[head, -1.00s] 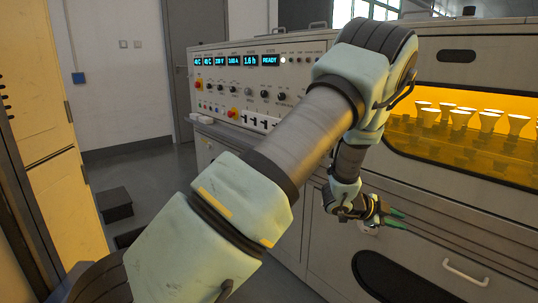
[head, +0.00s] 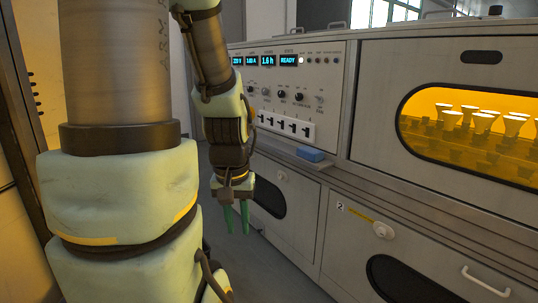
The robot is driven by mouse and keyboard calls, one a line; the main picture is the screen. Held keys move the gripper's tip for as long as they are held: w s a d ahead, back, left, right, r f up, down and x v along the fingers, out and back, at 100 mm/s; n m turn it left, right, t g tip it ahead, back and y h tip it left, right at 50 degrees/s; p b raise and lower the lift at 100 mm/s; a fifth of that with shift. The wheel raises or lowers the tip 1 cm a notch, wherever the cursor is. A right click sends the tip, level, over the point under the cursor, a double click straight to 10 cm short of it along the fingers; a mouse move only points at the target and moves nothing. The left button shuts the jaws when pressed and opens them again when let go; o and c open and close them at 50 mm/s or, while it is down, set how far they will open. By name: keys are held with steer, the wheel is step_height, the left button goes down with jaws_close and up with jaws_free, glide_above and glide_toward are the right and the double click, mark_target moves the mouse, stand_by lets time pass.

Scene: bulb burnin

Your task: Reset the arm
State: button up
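My arm stands folded up on the left of the head view. Its upper part passes out of the top of the picture. The forearm hangs down beside it. My gripper (head: 237,219) points down at the end of it, with two green fingers apart and nothing visible between them.
A control panel (head: 290,88) with lit displays reading READY stands behind. A chamber with an amber window (head: 472,168) holding several bulbs is on the right. Below are cabinet doors (head: 365,235) and a blue block (head: 310,155) on the ledge.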

step_height(320, 180, up, 21)
steer(key=p, duration=2)
steer(key=shift+w, duration=0.2)
steer(key=shift+d+f, duration=0.1)
